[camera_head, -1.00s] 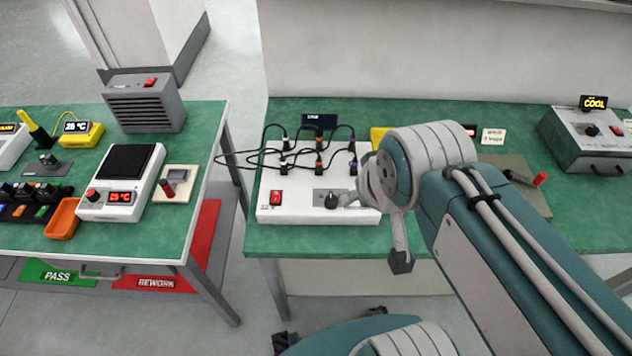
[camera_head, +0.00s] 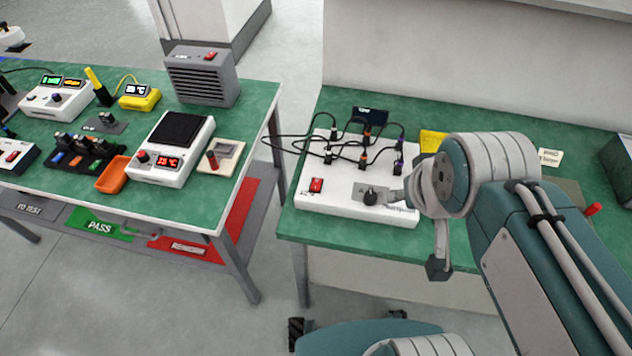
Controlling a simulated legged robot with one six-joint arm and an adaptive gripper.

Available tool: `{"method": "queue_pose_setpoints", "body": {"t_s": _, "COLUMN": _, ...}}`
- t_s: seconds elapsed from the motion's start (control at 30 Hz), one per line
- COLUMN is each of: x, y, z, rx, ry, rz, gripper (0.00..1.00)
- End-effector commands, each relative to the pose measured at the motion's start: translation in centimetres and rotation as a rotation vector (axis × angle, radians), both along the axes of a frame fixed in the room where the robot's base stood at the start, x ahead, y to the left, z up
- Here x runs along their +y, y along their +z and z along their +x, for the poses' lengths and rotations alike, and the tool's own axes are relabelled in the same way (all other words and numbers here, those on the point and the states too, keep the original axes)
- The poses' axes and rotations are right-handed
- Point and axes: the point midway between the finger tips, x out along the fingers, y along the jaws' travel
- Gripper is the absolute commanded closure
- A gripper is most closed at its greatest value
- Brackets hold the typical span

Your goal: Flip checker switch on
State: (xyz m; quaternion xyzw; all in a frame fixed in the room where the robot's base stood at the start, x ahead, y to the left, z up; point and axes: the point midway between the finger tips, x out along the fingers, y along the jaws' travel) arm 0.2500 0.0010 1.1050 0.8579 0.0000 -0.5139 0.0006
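None of the devices carries a readable checker label, so I cannot tell which is the checker. Another red switch (camera_head: 12,157) is on a white device (camera_head: 22,168) cut by the left edge. A white box (camera_head: 36,104) with green and orange displays stands behind it. My gripper (camera_head: 397,197) is beside the black knob on the plug box, mostly hidden by my arm; its fingers are not clear.
The left table (camera_head: 195,215) holds a grey heater-like unit (camera_head: 203,80), a white hot plate (camera_head: 150,175), an orange tray (camera_head: 112,176) and a small pad with a red handle (camera_head: 213,160). A floor gap separates it from the right table (camera_head: 300,228). Black cables loop over the plug box.

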Motion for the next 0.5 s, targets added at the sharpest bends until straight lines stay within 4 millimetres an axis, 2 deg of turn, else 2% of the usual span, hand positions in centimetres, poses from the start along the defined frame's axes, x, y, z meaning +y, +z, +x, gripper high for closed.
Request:
{"method": "queue_pose_setpoints", "body": {"t_s": 0.03, "x": 0.0, "y": 0.0, "z": 0.1, "rx": 0.003, "ry": 0.006, "rz": -0.002, "gripper": 0.84}}
{"method": "queue_pose_setpoints", "body": {"t_s": 0.07, "x": 0.1, "y": 0.1, "z": 0.3, "rx": 0.006, "ry": 0.012, "rz": -0.004, "gripper": 0.97}}
{"method": "queue_pose_setpoints", "body": {"t_s": 0.1, "x": 0.2, "y": 0.2, "z": 0.5, "rx": 0.013, "ry": 0.026, "rz": -0.009, "gripper": 1.0}}
{"method": "queue_pose_setpoints", "body": {"t_s": 0.27, "x": 0.9, "y": 0.6, "z": 2.6, "rx": 0.072, "ry": 0.139, "rz": -0.048, "gripper": 1.0}}
{"method": "queue_pose_setpoints", "body": {"t_s": 0.5, "x": 2.5, "y": 0.6, "z": 6.8, "rx": 0.177, "ry": 0.369, "rz": -0.114, "gripper": 1.0}}
